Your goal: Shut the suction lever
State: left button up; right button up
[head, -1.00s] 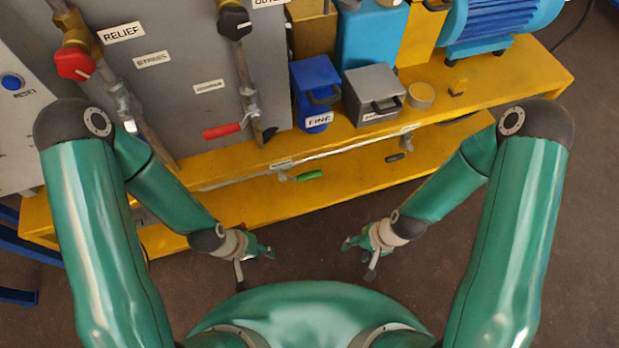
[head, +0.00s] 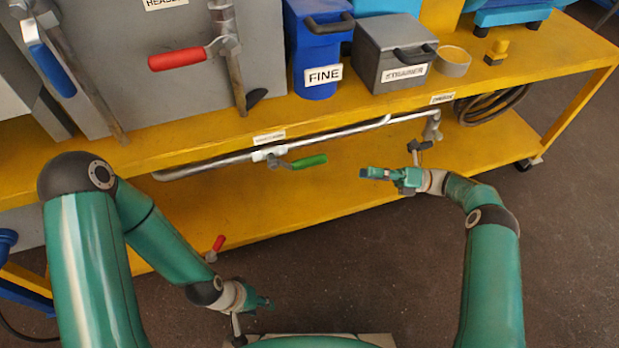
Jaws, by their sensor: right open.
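A lever with a green handle (head: 308,162) sits on a metal pipe (head: 215,162) below the front edge of the yellow bench top. Its handle points right, roughly along the pipe. A small label above it is too blurred to read, so I cannot confirm that it is the suction lever. My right gripper (head: 372,174) is open and empty, to the right of the green handle, pointing left towards it and apart from it. My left gripper (head: 264,302) is low, below the lever near my body; its fingers are too small to judge.
Above the bench are a red-handled lever (head: 178,59), a blue-handled lever (head: 52,68), a blue box marked FINE (head: 315,50) and a grey STRAINER box (head: 388,60). Another red handle (head: 218,243) is near the lower shelf. Coiled hose (head: 490,105) lies at right.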

aim_at(310, 163)
jog(key=a+r, duration=0.1)
jog(key=a, duration=0.4)
jog(key=a+r, duration=0.1)
jog(key=a, duration=0.4)
jog(key=a+r, duration=0.2)
jog(key=a, duration=0.4)
jog(key=shift+w+p, duration=0.1)
jog(key=shift+p, duration=0.3)
grip_shut()
